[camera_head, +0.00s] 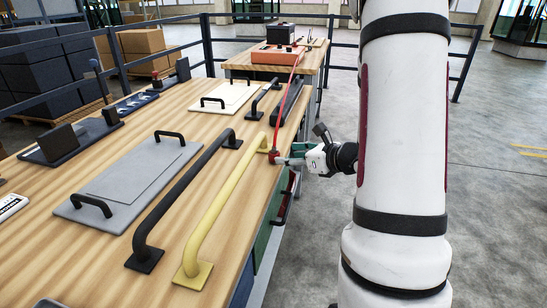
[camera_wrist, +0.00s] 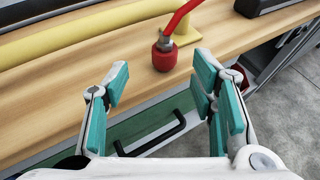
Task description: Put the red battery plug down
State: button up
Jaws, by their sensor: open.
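The red battery plug (camera_wrist: 165,57) stands upright on the wooden bench top near its front edge, with a red cable rising from its metal collar. In the head view the plug (camera_head: 273,157) is by the far end of the yellow handle bar. My gripper (camera_wrist: 160,82) is open and empty, with its teal finger pads spread to either side and the plug ahead of them, apart from both pads. In the head view my gripper (camera_head: 289,160) is at the bench edge, just right of the plug.
The yellow bar (camera_wrist: 100,40) runs close beside the plug. A black bar handle (camera_head: 190,190) and a grey plate (camera_head: 130,190) lie to its left. A drawer with a black handle (camera_wrist: 150,138) is below the bench edge. The red cable (camera_head: 290,100) runs back to an orange box (camera_head: 277,54).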

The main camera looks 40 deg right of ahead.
aim_at(276, 153)
jog(key=x, duration=0.5)
jog(key=b+x, duration=0.1)
jog(key=x, duration=0.2)
jog(key=shift+w+d+r, duration=0.1)
jog(key=shift+w+d, duration=0.05)
jog(key=shift+d, duration=0.15)
jog(key=shift+c, duration=0.5)
grip_shut()
